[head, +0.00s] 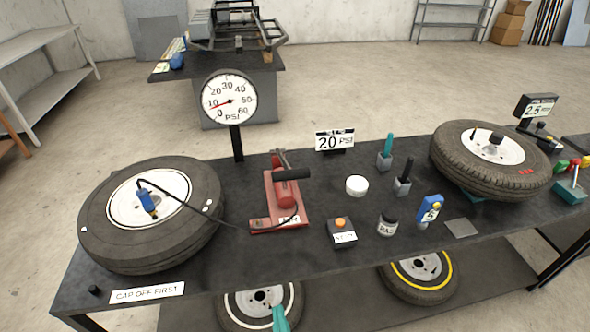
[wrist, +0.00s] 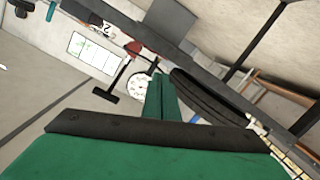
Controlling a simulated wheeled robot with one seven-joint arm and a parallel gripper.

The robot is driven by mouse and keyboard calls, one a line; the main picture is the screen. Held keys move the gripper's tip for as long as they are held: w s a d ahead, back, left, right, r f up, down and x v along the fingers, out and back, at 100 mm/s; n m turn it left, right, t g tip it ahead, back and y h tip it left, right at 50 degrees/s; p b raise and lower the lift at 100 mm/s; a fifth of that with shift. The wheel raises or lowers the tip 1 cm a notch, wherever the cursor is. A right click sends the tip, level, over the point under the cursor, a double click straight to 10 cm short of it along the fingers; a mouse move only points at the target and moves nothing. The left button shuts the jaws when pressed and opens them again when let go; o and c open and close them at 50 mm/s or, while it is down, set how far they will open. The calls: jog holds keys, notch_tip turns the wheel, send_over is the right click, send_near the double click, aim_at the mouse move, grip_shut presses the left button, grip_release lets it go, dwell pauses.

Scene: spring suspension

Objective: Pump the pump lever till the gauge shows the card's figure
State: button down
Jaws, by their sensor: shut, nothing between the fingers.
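The red pump (head: 283,200) stands on the dark bench, its lever raised with a black grip (head: 292,174) at the end. A round gauge (head: 229,97) on a post behind it has its red needle near the 10 mark. The card (head: 334,141) reads 20 PSI. A black hose runs from the pump to a blue chuck (head: 147,203) on the left tyre (head: 150,240). My gripper (head: 280,318) shows only as a teal tip at the bottom edge, apart from the lever. In the wrist view my gripper (wrist: 161,92) is shut and empty.
The bench holds a white lid (head: 357,185), an orange-button box (head: 342,233), a jar (head: 387,224), a blue gauge (head: 430,209) and two upright-handled blocks. A second tyre (head: 490,160) lies right. A CAP OFF FIRST label (head: 147,293) is front left. Tyres stand below.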

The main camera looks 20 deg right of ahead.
jog(key=s+a+m+y, duration=0.1)
jog(key=s+a, duration=0.4)
jog(key=s, duration=0.4)
jog(key=s+a+f+m+y, duration=0.1)
jog(key=s+a, duration=0.4)
jog(key=s, duration=0.5)
jog(key=shift+s+a+f+g+y, duration=0.15)
jog(key=shift+a+g+y, duration=0.2)
jog(key=shift+y, duration=0.35)
